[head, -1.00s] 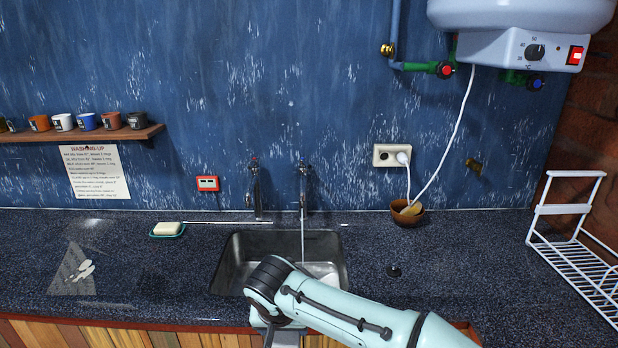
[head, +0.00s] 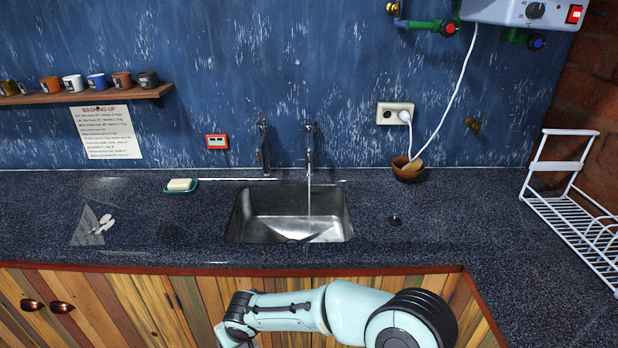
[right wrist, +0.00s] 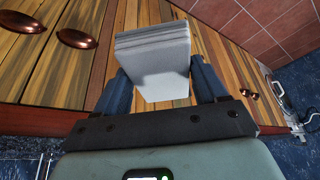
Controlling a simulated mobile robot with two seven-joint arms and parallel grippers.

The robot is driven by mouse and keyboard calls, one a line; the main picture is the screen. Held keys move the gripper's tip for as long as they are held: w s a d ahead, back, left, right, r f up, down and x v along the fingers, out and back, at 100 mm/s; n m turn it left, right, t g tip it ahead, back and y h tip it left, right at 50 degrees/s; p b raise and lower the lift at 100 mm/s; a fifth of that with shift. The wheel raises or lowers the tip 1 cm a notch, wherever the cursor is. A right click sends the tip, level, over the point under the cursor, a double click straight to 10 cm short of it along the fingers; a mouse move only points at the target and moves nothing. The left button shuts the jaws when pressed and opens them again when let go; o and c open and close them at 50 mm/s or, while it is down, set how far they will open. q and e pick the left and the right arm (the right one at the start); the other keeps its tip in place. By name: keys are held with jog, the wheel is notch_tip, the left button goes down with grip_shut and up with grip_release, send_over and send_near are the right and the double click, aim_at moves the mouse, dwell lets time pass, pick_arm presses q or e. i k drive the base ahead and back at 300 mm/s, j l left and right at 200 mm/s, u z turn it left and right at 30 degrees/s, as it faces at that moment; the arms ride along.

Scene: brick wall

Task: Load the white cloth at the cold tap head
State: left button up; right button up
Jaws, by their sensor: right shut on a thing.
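A white folded cloth (right wrist: 156,62) sits between the blue fingers of my right gripper (right wrist: 160,82), which is shut on it in the right wrist view. In the head view my right arm lies low in front of the cabinet, and its fingers and the cloth are out of the picture. Two taps stand behind the sink (head: 240,215). The left tap (head: 263,150) has a reddish mark. The right tap (head: 309,145) has a thin stream of water falling into the sink. My left gripper is not in view.
A soap dish (head: 181,186) lies left of the sink. A brown bowl (head: 405,172) stands to the right, below a socket (head: 394,113). A white rack (head: 580,225) is at the far right. The counter (head: 420,240) front is clear, above the wooden cabinet (head: 130,300).

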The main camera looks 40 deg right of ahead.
aim_at(309, 118)
jog(key=i+j, duration=0.2)
jog(key=j, duration=0.2)
jog(key=i+j, duration=0.2)
jog(key=j, duration=0.25)
jog(key=j+z, duration=0.1)
jog(key=z, duration=0.25)
jog(key=i+j+z, duration=0.1)
jog(key=z, duration=0.25)
jog(key=j+z, duration=0.1)
jog(key=z, duration=1.65)
